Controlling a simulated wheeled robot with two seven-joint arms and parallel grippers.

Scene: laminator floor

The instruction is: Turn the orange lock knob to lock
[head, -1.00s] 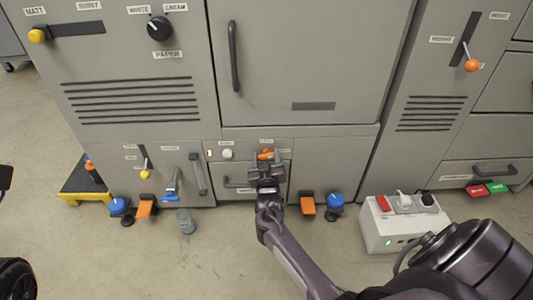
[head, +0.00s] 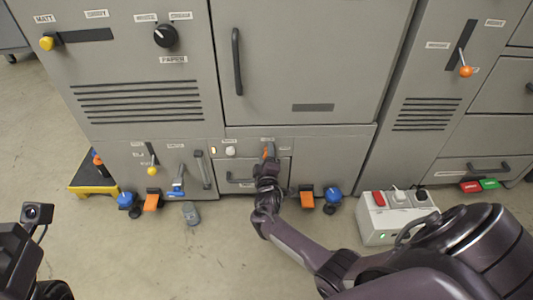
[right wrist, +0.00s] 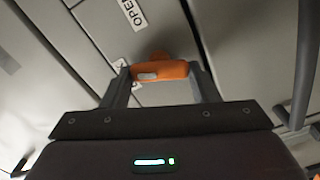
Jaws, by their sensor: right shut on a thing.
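The orange lock knob (head: 268,151) is on the low grey panel in the head view, above a drawer, and its bar stands nearly upright. My right gripper (head: 267,161) is at the knob, seen edge-on, and hides part of it. In the right wrist view the orange knob (right wrist: 160,70) lies across the space between the two fingers of my right gripper (right wrist: 161,76), which is shut on it. A label reading "OPEN" shows beyond it. Part of my left arm is at the lower left of the head view; its fingers do not show.
A white knob (head: 231,151) is left of the orange knob, and a dark drawer handle (head: 240,181) is below. Orange pedals (head: 307,198) and blue caps (head: 333,195) stand at the machine's foot. A white power box (head: 392,218) sits on the floor at right.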

